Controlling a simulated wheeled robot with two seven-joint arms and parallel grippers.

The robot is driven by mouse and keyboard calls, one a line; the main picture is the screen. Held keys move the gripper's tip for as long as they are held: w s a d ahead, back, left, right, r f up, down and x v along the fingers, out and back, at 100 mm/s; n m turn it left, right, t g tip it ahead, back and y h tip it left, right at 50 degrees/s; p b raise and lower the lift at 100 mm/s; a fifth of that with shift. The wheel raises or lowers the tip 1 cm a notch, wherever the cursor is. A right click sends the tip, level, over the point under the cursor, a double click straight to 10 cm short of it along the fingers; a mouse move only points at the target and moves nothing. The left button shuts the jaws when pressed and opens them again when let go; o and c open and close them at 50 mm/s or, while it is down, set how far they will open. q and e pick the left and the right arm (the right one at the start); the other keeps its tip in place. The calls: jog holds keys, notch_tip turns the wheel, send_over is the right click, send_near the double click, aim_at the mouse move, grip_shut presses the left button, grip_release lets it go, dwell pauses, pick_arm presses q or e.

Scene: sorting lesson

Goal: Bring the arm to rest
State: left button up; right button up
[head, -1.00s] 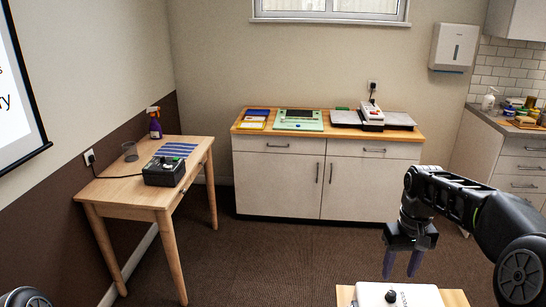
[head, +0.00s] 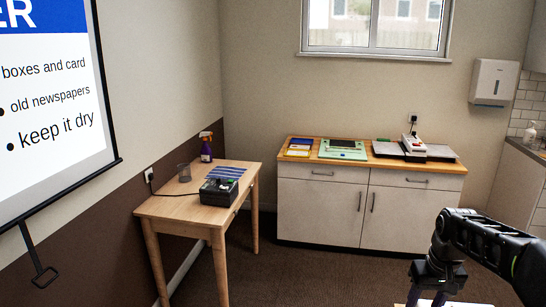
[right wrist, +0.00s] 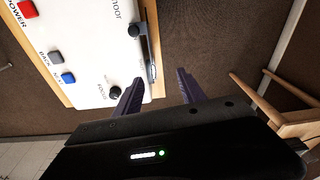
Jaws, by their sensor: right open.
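My right arm, black, comes in at the lower right of the head view, and its gripper (head: 430,300) is partly cut off by the bottom edge. In the right wrist view my right gripper (right wrist: 185,82) has its purple fingers spread, with nothing seen held between them. A white device (right wrist: 85,55) with red, blue and grey buttons and black knobs lies beyond the fingers at the left of that view. I cannot tell whether a finger touches it. My left gripper is not in view.
A wooden table (head: 160,207) bears a black box (head: 219,192), blue strips, a cup and a spray bottle (head: 206,147). A cabinet (head: 322,205) by the back wall bears several trays and devices. A screen (head: 55,95) hangs at left. The brown floor between looks clear.

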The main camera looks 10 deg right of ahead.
jog(key=w+a+f+t, duration=0.3)
jog(key=w+a+f, duration=0.2)
jog(key=a+f, duration=0.3)
jog(key=s+a+f+y, duration=0.2)
jog(key=s+a+f, duration=0.2)
jog(key=a+f, duration=0.85)
jog(key=s+a+f+g, duration=0.1)
jog(key=s+a+f, duration=0.3)
jog(key=s, duration=0.4)
jog(key=s+a+f+g+y, duration=0.1)
jog(key=s+a+f, duration=0.4)
jog(key=s, duration=0.3)
jog(key=s+a+f+g+y, duration=0.1)
jog(key=s+a+f, duration=0.3)
jog(key=s, duration=0.5)
jog(key=shift+a+f+g, duration=0.2)
jog(key=shift+f+g, duration=0.3)
jog(key=shift+f, duration=0.05)
jog(key=shift+a, duration=0.1)
